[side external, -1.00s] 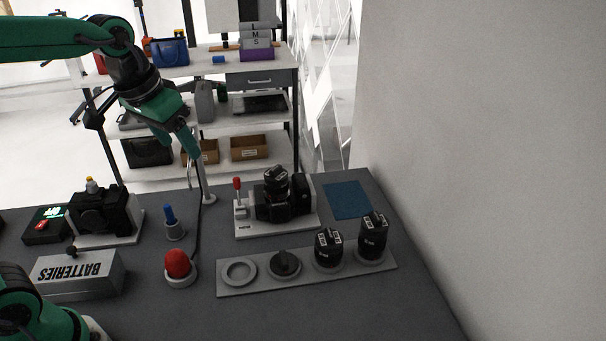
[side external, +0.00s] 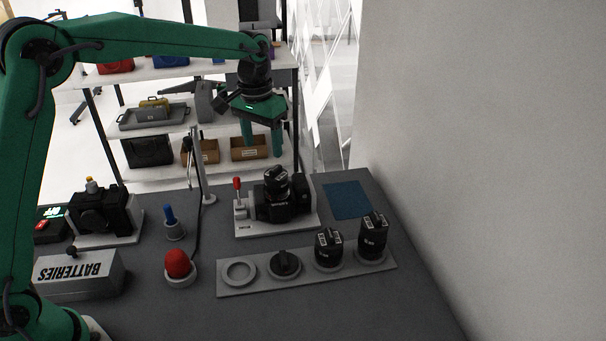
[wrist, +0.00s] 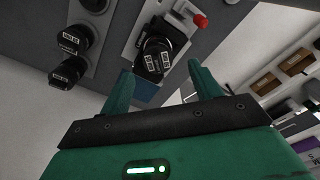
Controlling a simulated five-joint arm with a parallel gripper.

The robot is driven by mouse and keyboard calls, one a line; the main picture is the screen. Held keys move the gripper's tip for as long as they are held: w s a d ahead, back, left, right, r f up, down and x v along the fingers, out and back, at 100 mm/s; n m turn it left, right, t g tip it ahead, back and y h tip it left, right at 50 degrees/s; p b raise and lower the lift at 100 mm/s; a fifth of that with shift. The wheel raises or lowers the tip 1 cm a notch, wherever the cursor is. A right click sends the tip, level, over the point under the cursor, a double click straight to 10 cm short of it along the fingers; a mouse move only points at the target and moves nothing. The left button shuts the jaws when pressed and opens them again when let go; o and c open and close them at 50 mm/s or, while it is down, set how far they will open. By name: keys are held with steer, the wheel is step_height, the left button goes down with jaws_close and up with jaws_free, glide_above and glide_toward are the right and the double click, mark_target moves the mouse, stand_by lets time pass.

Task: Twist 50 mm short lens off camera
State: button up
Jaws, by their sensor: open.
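The camera (side external: 296,203) stands on a light grey base plate with a black lens (side external: 276,181) mounted on it, pointing upward. The lens also shows in the wrist view (wrist: 154,57), between and beyond the fingertips. My gripper (side external: 262,148) is above and behind the camera in the side view, pointing down. It is open and empty, and apart from the lens; its two fingers also show in the wrist view (wrist: 158,78). The lens's size marking is too small to read.
A grey holder strip (side external: 258,289) lies in front, with an empty ring (side external: 239,271), a low black cap (side external: 285,264) and two upright lenses (side external: 328,249) (side external: 373,238). A red-tipped lever (side external: 237,184) stands left of the camera. A blue mat (side external: 347,200) lies right of it.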

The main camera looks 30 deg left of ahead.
mark_target(276, 167)
steer(key=shift+g, duration=0.3)
steer(key=w+f, duration=0.1)
steer(key=f, duration=0.1)
steer(key=w+d+f, duration=0.1)
steer(key=w, duration=0.1)
steer(key=shift+f, duration=0.35)
steer(key=shift+f, duration=0.1)
steer(key=shift+f, duration=3.8)
steer(key=c, duration=0.9)
steer(key=shift+n, duration=1.6)
steer(key=shift+n, duration=1.6)
